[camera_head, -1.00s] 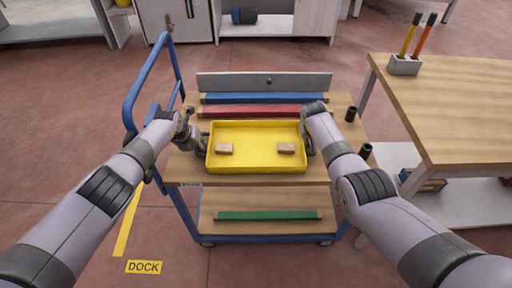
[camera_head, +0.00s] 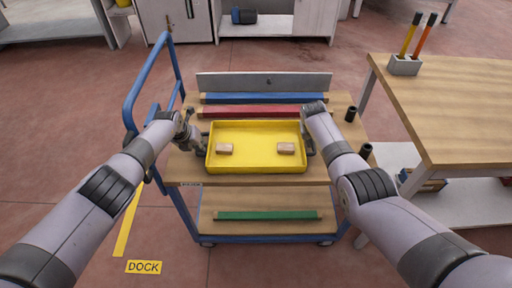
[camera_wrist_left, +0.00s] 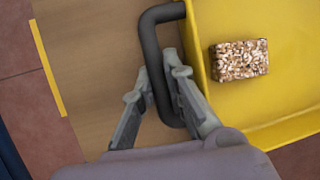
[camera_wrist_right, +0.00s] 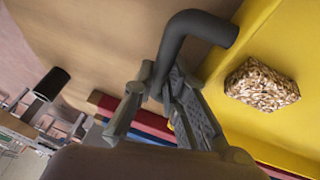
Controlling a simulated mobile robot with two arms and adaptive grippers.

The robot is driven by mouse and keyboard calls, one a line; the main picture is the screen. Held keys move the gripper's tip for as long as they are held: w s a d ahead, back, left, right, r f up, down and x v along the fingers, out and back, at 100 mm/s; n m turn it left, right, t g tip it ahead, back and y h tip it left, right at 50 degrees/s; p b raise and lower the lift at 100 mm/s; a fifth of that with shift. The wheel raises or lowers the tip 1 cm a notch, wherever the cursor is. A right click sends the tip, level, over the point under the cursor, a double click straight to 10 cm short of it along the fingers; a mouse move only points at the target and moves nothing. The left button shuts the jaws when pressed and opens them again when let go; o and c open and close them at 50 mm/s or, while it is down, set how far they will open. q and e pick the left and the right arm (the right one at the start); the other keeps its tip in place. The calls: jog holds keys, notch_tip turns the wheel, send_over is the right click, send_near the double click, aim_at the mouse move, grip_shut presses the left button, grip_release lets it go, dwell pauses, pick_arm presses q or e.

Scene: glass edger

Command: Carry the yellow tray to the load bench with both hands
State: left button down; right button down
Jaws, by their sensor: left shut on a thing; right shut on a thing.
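The yellow tray (camera_head: 256,160) sits on the wooden top of a blue cart (camera_head: 190,178), with two small speckled blocks (camera_head: 225,149) (camera_head: 286,148) in it. My left gripper (camera_head: 200,146) is shut on the dark handle (camera_wrist_left: 152,50) at the tray's left side. My right gripper (camera_head: 309,142) is at the tray's right side, shut on the other dark handle (camera_wrist_right: 190,35); the arm partly hides it in the head view. The load bench is not labelled; a wooden-topped bench (camera_head: 460,110) stands to the right.
Behind the tray lie a red bar (camera_head: 250,112), a blue bar (camera_head: 265,98) and an upright grey panel (camera_head: 265,82). Two black cylinders (camera_head: 351,114) (camera_head: 366,150) are at the cart's right edge. A holder with two tools (camera_head: 405,65) stands on the bench. A green bar (camera_head: 268,215) lies on the lower shelf.

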pick_arm(q)
jog(key=shift+r, duration=0.15)
pick_arm(e)
jog(key=shift+r, duration=0.15)
